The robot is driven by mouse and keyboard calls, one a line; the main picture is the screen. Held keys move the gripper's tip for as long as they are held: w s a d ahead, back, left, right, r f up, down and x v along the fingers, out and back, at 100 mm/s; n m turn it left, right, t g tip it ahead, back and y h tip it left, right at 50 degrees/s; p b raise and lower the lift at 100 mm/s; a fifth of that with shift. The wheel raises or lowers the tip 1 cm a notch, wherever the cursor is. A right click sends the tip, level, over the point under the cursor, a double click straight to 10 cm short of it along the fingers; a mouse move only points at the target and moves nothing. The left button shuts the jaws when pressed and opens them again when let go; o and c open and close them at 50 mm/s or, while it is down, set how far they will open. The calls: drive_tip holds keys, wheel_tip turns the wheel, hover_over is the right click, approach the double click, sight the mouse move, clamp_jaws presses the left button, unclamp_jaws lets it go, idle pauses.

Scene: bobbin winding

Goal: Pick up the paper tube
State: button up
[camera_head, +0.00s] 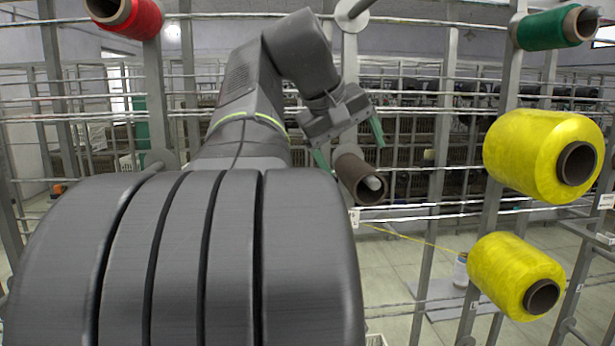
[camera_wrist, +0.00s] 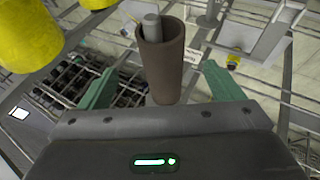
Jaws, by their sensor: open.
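The paper tube (camera_head: 358,180) is a bare brown hollow cylinder on a grey peg of the rack, near the middle of the head view. In the wrist view the paper tube (camera_wrist: 163,72) lies ahead of my gripper, with the peg's end showing in its mouth. My gripper (camera_head: 349,154) has two green fingers, spread apart with the tube between or just beyond them. In the wrist view the open fingers of my gripper (camera_wrist: 162,85) stand to either side of the tube, with a visible gap on each side. Contact does not show.
Two yellow bobbins, an upper one (camera_head: 530,155) and a lower one (camera_head: 508,272), sit on the rack at the right. A green bobbin (camera_head: 545,29) is at the top right and a red one (camera_head: 130,16) at the top left. Rack posts and horizontal rails surround the tube.

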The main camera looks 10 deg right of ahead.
sight(357, 170)
drive_tip(key=x, duration=0.4)
drive_tip(key=shift+w+d+f, duration=0.1)
drive_tip(key=shift+w+f, duration=0.05)
drive_tip(key=shift+f, duration=0.05)
drive_tip(key=w+d+f, duration=0.1)
drive_tip(key=w+f+p, duration=0.1)
drive_tip(key=f, duration=0.1)
drive_tip(key=shift+w+d, duration=0.3)
drive_tip(key=shift+d, duration=0.05)
drive_tip(key=shift+w+d+f, duration=0.1)
drive_tip(key=shift+d+f, duration=0.15)
drive_tip(key=shift+f, duration=0.2)
drive_tip(key=c, duration=1.1)
drive_tip(key=shift+r+p, duration=0.2)
drive_tip(key=shift+p, duration=0.1)
